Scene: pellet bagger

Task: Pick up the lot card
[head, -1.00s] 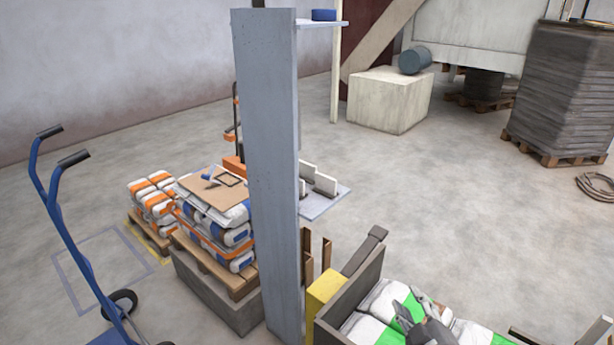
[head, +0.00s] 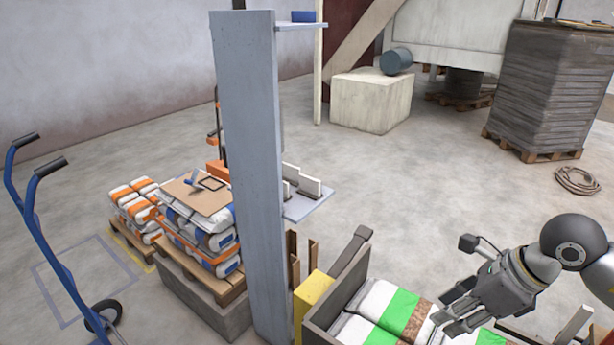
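I cannot make out a lot card for certain. A brown cardboard sheet (head: 203,200) lies on top of a stack of white, blue and orange bags (head: 200,238). On the sheet are a dark rectangular outline (head: 211,184) and a small blue-and-grey object (head: 191,180). My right gripper (head: 441,322) is at the lower right, above white-and-green bags (head: 376,300), far from the sheet. Its fingers point down and left, and I cannot tell how far apart they are. I see nothing held in it. My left gripper is out of view.
A grey post (head: 250,180) stands between the bag stack and my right arm. A blue hand truck (head: 52,255) stands at the left. A dark-walled bin (head: 338,290) holds the green-marked bags. A pallet stack (head: 545,85) and coiled hose (head: 577,181) are right. Open floor lies mid-picture.

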